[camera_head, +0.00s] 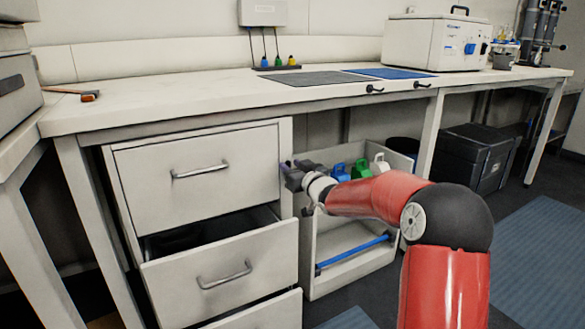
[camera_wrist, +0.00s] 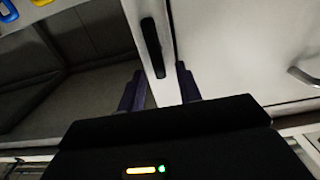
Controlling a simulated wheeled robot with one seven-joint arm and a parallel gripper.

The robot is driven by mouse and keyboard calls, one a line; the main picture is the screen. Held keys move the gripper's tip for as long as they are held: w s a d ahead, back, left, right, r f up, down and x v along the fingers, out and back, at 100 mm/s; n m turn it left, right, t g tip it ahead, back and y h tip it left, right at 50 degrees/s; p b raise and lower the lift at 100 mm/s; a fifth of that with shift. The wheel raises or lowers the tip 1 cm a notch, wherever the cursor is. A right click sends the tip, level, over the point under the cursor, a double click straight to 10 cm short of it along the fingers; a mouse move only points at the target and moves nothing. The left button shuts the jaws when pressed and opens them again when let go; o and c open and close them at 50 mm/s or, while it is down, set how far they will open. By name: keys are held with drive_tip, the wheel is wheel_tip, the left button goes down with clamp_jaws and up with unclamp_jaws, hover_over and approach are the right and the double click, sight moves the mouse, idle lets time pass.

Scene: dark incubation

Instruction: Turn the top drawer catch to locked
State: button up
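The top drawer (camera_head: 200,172) is closed in the head view, with a bar handle on its front. A black, elongated catch (camera_wrist: 151,48) sits on the white post beside the drawer front in the wrist view. Its long axis runs roughly along the post. My gripper (camera_head: 289,170) is at the right edge of the top drawer in the head view and hides the catch there. In the wrist view my gripper (camera_wrist: 158,72) is open, its two dark fingers apart on either side of the post. The catch lies just beyond the fingertips; contact cannot be told.
The drawer below (camera_head: 222,274) is pulled open under the top one. An open shelf cart (camera_head: 350,265) with coloured bottles stands right of the drawers, close to my arm. The worktop (camera_head: 190,95) is above. A black bin box (camera_head: 474,158) stands farther right.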

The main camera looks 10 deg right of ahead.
clamp_jaws()
drive_tip(key=shift+r+m+p, duration=0.1)
drive_tip(key=shift+m+p, duration=0.3)
drive_tip(key=shift+p, duration=0.05)
drive_tip(key=d+f+m+p, duration=0.1)
drive_tip(key=m+p, duration=0.2)
drive_tip(key=m, duration=0.2)
drive_tip(key=f+m+p, duration=0.1)
drive_tip(key=m+p, duration=0.2)
drive_tip(key=m, duration=0.3)
drive_tip(key=d+f+m+p, duration=0.1)
drive_tip(key=m+p, duration=0.2)
drive_tip(key=m, duration=0.3)
drive_tip(key=shift+w+d, duration=0.3)
drive_tip(key=shift+w, duration=0.1)
idle(0.4)
